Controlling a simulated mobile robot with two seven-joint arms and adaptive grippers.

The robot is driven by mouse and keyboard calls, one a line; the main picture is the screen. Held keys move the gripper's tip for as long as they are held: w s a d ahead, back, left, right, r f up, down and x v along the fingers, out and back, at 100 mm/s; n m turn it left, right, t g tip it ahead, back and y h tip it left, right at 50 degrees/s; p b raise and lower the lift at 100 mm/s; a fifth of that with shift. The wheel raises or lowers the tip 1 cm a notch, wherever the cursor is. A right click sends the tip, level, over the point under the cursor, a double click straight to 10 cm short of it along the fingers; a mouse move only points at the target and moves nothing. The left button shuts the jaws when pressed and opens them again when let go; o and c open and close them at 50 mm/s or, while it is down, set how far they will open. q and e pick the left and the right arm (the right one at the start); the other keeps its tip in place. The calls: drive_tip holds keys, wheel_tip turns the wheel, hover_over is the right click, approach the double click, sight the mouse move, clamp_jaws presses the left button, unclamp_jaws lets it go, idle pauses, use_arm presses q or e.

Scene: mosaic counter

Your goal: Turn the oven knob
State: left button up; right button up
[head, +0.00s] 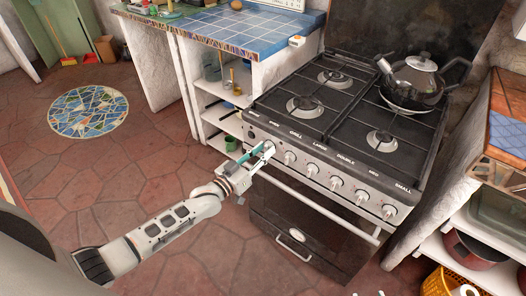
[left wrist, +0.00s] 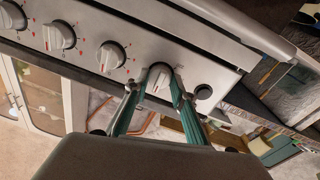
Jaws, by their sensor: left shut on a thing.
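The stove (head: 320,225) has a steel front panel with a row of several white-grey knobs. My left gripper (head: 263,150) reaches in from the left and is shut on the leftmost knob (head: 269,146) of that row. In the left wrist view, its teal fingers (left wrist: 156,88) stand on either side of this knob (left wrist: 160,74), which looks close to upright in that picture. The neighbouring knobs (left wrist: 110,56) are free. The fingers hide part of the knob in the head view. My right gripper is not in view.
A dark kettle (head: 414,80) stands on the back right burner area. The oven door handle (head: 315,204) runs just below the knobs. A shelf unit with a blue-tiled counter (head: 235,30) is at the left of the stove. The tiled floor in front is clear.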

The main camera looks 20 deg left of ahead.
use_arm(q)
drive_tip(key=o, duration=1.1)
drive_tip(key=v, duration=1.2)
drive_tip(key=shift+r, duration=0.1)
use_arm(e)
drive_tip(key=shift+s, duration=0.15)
use_arm(q)
drive_tip(key=shift+d, duration=0.1)
drive_tip(key=s+d+f+g+y+p, duration=0.1)
drive_tip(key=s+f+g, duration=0.1)
drive_tip(key=s, duration=0.5)
drive_tip(key=s+d+f+m+g+y, duration=0.1)
drive_tip(key=s+d+f+g+y, duration=0.1)
drive_tip(key=s+f, duration=0.3)
drive_tip(key=s+d+f+g+y+p, duration=0.1)
drive_tip(key=s+f, duration=0.3)
drive_tip(key=s, duration=0.6)
drive_tip(key=shift+s+d+m+g+y+p, duration=0.15)
drive_tip(key=shift+d+m+g+y+p, duration=0.2)
drive_tip(key=shift+g+y, duration=0.25)
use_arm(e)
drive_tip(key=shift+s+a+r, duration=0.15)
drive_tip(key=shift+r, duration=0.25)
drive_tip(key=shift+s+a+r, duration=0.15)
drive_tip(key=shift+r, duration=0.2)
